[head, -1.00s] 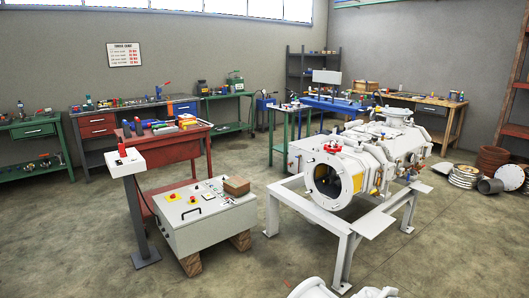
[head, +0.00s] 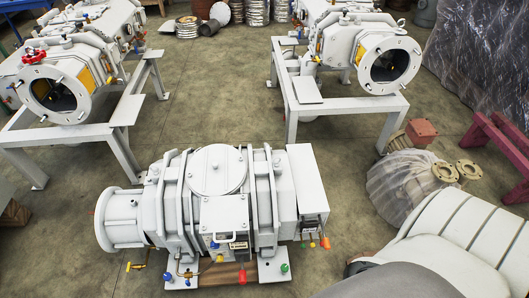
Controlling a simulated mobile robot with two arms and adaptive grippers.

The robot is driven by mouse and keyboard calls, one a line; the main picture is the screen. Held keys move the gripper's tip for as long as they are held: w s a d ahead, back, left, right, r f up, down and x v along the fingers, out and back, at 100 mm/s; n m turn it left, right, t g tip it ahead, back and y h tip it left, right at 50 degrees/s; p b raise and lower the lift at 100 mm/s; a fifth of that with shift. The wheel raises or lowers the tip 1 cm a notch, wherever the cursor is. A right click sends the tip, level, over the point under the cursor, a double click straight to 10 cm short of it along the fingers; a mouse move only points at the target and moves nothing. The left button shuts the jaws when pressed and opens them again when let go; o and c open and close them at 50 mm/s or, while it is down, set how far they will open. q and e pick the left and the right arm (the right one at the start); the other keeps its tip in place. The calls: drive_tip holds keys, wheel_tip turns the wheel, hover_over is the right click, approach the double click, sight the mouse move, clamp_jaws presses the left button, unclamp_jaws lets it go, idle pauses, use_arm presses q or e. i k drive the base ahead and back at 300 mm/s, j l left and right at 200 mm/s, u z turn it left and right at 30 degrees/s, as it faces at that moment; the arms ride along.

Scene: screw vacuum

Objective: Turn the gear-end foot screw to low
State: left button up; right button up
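A white screw vacuum pump (head: 215,205) lies low on the floor in the front middle of the head view. It has a round flange at its left end and a box-shaped housing (head: 308,182) at its right end. Small coloured knobs sit along its near lower edge: a blue knob (head: 168,277), an orange-red knob (head: 241,276) and a green knob (head: 284,267). An orange knob (head: 325,242) is under the right housing. I cannot tell which of these is the gear-end foot screw, nor its setting. Neither gripper is in view.
Two more white pumps stand on white frames behind, one at the left (head: 65,85) and one at the right (head: 375,55). A wrapped bundle (head: 400,178) and a ribbed white object (head: 470,235) are at the right. Concrete floor is clear between the frames.

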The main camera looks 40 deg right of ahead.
sight(284, 267)
drive_tip(key=z, duration=0.75)
drive_tip(key=i+l+u, duration=0.25)
drive_tip(key=l, duration=0.2)
drive_tip(key=k, duration=0.7)
